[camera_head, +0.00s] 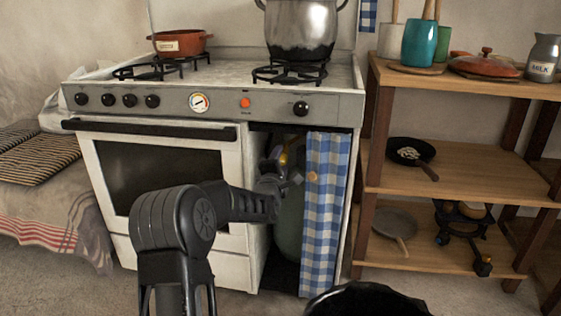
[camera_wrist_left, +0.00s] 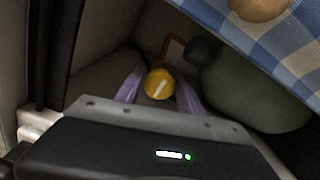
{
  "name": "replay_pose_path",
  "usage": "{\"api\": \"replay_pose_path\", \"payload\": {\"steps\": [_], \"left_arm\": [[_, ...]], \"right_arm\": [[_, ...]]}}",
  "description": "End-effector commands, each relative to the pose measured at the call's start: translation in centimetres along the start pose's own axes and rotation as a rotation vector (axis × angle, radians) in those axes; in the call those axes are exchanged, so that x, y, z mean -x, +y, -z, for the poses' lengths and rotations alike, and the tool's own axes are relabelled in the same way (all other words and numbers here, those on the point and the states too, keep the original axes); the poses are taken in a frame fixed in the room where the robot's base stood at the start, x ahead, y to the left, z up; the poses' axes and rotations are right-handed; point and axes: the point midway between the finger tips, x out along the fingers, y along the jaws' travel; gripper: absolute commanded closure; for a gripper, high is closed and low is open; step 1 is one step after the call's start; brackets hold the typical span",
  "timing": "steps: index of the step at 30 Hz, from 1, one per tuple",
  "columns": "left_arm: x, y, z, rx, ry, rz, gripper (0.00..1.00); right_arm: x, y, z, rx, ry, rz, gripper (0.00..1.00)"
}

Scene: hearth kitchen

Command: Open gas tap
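The gas tap's yellow knob (camera_wrist_left: 159,84) with a pale line across it is inside the dark cabinet bay right of the oven. A bit of its yellow shows in the head view (camera_head: 283,158) beside my gripper. My left gripper (camera_head: 281,170) reaches into the bay. In the left wrist view its two purple fingers (camera_wrist_left: 159,92) are apart, one on each side of the knob. I see no clear contact with it. The greenish gas bottle (camera_wrist_left: 255,92) stands to the right, partly hidden by the curtain. My right gripper is out of view.
A blue checked curtain (camera_head: 325,215) hangs along the right of the bay. The white oven (camera_head: 165,175) is on the left; a large pot (camera_head: 300,30) and a red pan (camera_head: 181,42) stand on the stove. A wooden shelf (camera_head: 450,165) with cookware is at right.

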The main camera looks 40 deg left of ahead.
Motion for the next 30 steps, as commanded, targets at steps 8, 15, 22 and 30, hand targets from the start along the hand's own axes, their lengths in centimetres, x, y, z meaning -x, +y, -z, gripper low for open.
{"api": "replay_pose_path", "payload": {"steps": [8,15,22,30], "left_arm": [[0.0,0.0,0.0,-0.002,0.0,0.0,0.41],[0.5,0.1,0.0,-0.002,0.0,0.001,0.41],[3.3,0.3,0.0,-0.002,0.0,0.001,0.41],[7.2,0.1,0.0,-0.002,0.0,0.001,0.41]], "right_arm": [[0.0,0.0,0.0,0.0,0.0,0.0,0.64],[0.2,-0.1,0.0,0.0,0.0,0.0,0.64],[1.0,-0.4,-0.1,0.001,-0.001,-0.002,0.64],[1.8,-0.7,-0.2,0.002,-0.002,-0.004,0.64]]}}
